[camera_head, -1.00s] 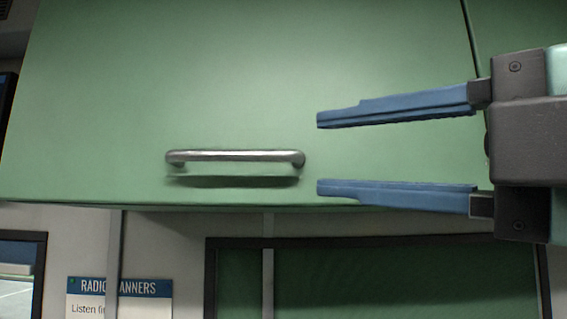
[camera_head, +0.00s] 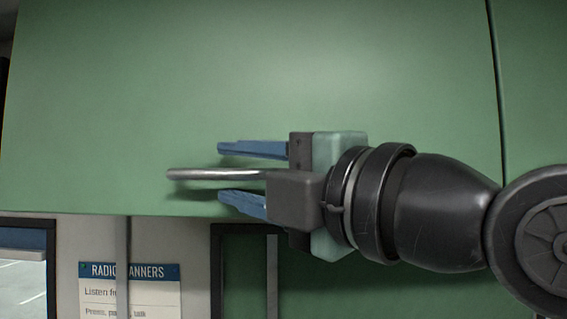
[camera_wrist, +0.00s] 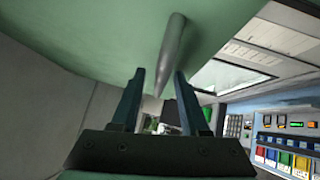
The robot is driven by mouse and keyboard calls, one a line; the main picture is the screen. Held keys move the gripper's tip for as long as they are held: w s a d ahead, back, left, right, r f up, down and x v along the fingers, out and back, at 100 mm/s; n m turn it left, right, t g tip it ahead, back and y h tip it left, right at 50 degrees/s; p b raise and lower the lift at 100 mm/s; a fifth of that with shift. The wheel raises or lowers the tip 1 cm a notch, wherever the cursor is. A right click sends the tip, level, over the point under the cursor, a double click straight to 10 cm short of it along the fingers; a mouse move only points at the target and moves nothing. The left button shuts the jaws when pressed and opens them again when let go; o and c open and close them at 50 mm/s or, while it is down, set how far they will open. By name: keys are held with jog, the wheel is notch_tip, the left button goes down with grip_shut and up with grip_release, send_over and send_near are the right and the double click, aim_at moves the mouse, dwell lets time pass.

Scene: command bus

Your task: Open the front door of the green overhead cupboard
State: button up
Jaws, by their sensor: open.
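The green overhead cupboard door (camera_head: 110,90) fills the upper part of the head view and looks shut. Its horizontal silver bar handle (camera_head: 190,174) is near the bottom edge, its right part hidden by my gripper. My gripper (camera_head: 220,172) comes in from the right, with one blue finger above the bar and one below it in this view. In the wrist view the handle (camera_wrist: 174,40) runs toward the gap between the fingers (camera_wrist: 160,71). The jaws are open, and I cannot tell whether either finger touches the bar.
A neighbouring green panel (camera_head: 535,80) lies right of a vertical seam. Below the cupboard are a radio scanners sign (camera_head: 128,290) and a dark-framed green panel (camera_head: 400,295).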

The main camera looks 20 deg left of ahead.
jog(key=shift+c, duration=0.3)
grip_shut()
dwell(1.1)
